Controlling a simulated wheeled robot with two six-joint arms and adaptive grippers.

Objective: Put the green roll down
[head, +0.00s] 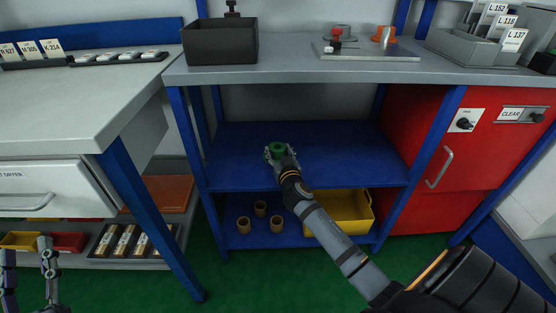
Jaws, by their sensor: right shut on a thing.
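The green roll (278,148) is small and round and sits between the fingers of my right gripper (277,152). My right arm reaches from the lower right to the blue middle shelf (345,150) under the grey bench. The gripper is shut on the roll at or just above the shelf surface. I cannot tell whether the roll touches the shelf. My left gripper (29,246) is at the lower left edge, with its two fingers apart and nothing between them.
Tan rolls (243,225) stand on the lower blue shelf, beside a yellow bin (355,212). The middle shelf is clear around my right gripper. A black bin (220,42) stands on the bench top (290,73). Red cabinets (470,150) close off the right side.

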